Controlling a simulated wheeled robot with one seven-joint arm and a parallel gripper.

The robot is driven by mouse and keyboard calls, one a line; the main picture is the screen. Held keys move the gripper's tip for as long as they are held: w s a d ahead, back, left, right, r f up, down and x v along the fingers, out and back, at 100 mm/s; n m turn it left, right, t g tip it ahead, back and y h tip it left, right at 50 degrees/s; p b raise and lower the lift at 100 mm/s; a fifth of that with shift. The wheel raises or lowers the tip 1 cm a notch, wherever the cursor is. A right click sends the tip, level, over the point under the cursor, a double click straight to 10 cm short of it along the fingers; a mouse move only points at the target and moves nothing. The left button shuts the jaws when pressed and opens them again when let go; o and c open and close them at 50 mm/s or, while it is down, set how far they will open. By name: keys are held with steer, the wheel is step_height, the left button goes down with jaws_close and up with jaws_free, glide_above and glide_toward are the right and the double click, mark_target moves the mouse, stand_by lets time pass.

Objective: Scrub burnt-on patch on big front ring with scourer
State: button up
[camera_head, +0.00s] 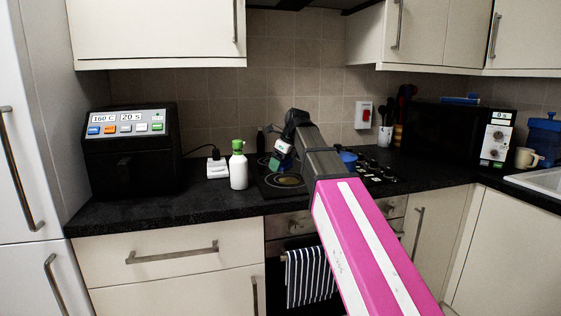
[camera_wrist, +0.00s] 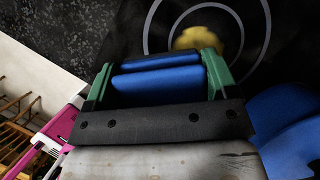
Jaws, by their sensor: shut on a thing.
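My gripper (camera_head: 279,160) is over the front left of the black hob (camera_head: 268,187). In the wrist view its green fingers (camera_wrist: 160,82) are shut on a blue block, which I take to be the scourer (camera_wrist: 158,86). The big front ring (camera_wrist: 240,28) shows as pale circles on the dark glass, just beyond the fingers. A yellowish burnt-on patch (camera_wrist: 198,38) lies inside it; it also shows in the head view (camera_head: 290,180). The scourer appears close to the patch; whether it touches the glass I cannot tell.
A blue pan (camera_head: 348,157) stands right of my gripper. A white bottle with green cap (camera_head: 239,168) stands left of the hob, by a white socket block (camera_head: 217,168) and black appliance (camera_head: 130,150). A striped towel (camera_head: 308,277) hangs on the oven. Worktop front left is clear.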

mark_target(278, 184)
steer(key=shift+f, duration=0.1)
steer(key=shift+f, duration=2.3)
steer(key=shift+f, duration=0.65)
